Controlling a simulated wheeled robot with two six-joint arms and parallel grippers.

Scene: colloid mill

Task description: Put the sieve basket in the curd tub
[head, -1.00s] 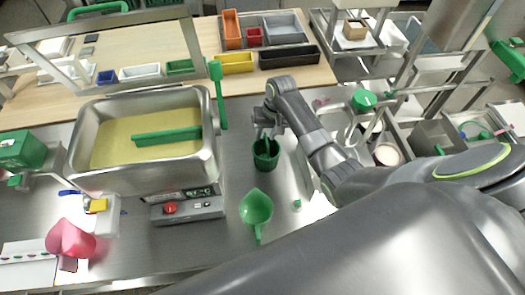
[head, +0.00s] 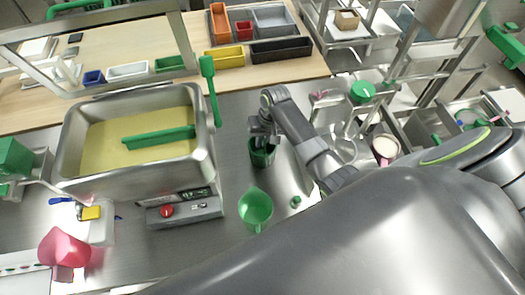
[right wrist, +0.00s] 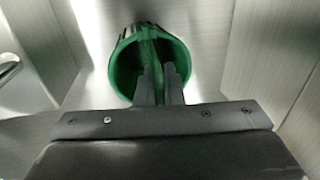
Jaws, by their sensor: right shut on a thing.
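The sieve basket, a green round cup with dark slots near its rim (head: 264,157), stands on the steel worktop right of the curd tub. My right gripper (head: 262,138) is at its top and shut on it. In the right wrist view the basket's open mouth (right wrist: 124,68) faces the camera, and the fingers (right wrist: 160,82) reach over its near rim by a green upright part inside. The fingers hide part of the basket. The curd tub (head: 68,150) is a steel vat holding yellow curd, with a green bar across it. My left gripper is out of view.
A green ladle (head: 255,208) lies in front of the basket. A control box (head: 185,211) sits before the tub. My right arm covers the lower right.

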